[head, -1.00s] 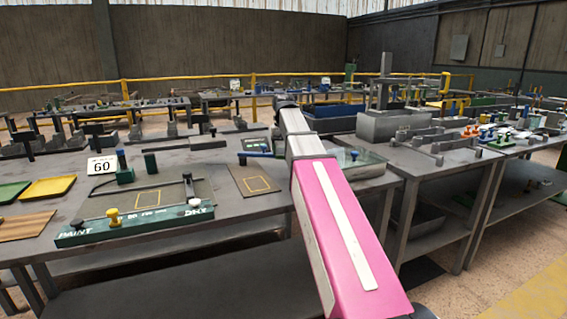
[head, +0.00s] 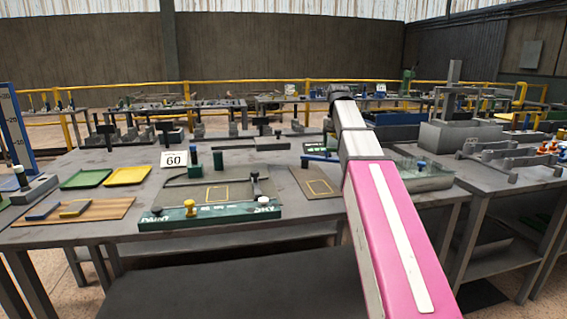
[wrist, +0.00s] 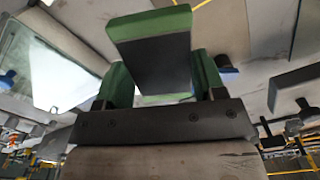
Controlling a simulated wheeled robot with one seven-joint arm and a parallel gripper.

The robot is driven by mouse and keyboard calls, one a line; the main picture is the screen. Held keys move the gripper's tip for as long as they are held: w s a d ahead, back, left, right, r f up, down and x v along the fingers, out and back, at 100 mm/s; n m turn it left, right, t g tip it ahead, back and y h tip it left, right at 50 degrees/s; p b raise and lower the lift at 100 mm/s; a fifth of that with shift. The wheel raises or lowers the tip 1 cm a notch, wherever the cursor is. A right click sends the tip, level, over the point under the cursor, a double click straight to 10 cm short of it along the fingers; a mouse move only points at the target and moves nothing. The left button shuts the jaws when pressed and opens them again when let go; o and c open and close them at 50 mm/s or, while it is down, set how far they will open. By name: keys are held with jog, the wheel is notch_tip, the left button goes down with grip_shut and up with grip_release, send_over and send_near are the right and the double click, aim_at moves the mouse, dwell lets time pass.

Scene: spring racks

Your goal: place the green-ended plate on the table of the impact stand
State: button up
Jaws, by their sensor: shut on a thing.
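The green-ended plate (wrist: 152,62) is dark along its middle with green at both ends; it fills the upper middle of the wrist view. My gripper (wrist: 160,84) is shut on it, with a green finger at each side. In the head view my arm reaches away over the bench, and I cannot make out the gripper or plate. A tall blue post with a white scale (head: 14,125) stands at the left edge, partly cut off. A grey block with an upright column (head: 453,95) stands at the right. I cannot tell which is the impact stand.
The bench holds green (head: 87,178) and yellow (head: 128,175) trays, a wooden board (head: 105,209), a green-fronted fixture (head: 210,214) and a "60" sign (head: 174,159). A clear box (head: 425,176) sits right of my arm. A yellow railing (head: 230,88) runs behind.

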jog(key=s+f, duration=0.4)
jog(key=s, duration=0.1)
jog(key=s+f+n, duration=0.1)
jog(key=s+f, duration=0.3)
jog(key=s, duration=0.1)
jog(key=s+f+n, duration=0.1)
jog(key=s+f, duration=0.3)
jog(key=shift+s+a+f, duration=0.3)
jog(key=shift+s+a, duration=0.1)
jog(key=w+d+r+m, duration=0.2)
jog(key=w+d+r, duration=0.4)
jog(key=d, duration=0.3)
jog(key=w+f, duration=0.2)
jog(key=w, duration=0.1)
jog(key=w+a+f, duration=0.1)
jog(key=w, duration=0.3)
jog(key=w+a+f, duration=0.1)
jog(key=w+f, duration=0.1)
jog(key=w, duration=0.1)
jog(key=shift+w+a+f, duration=0.25)
jog(key=shift+w+f, duration=0.05)
jog(key=shift+w, duration=0.05)
jog(key=w, duration=0.1)
jog(key=w+f, duration=0.1)
jog(key=f, duration=0.1)
jog(key=shift+w+a, duration=0.25)
jog(key=shift+w, duration=0.15)
jog(key=shift+w+f, duration=0.2)
jog(key=shift+f, duration=0.05)
jog(key=shift+f, duration=0.15)
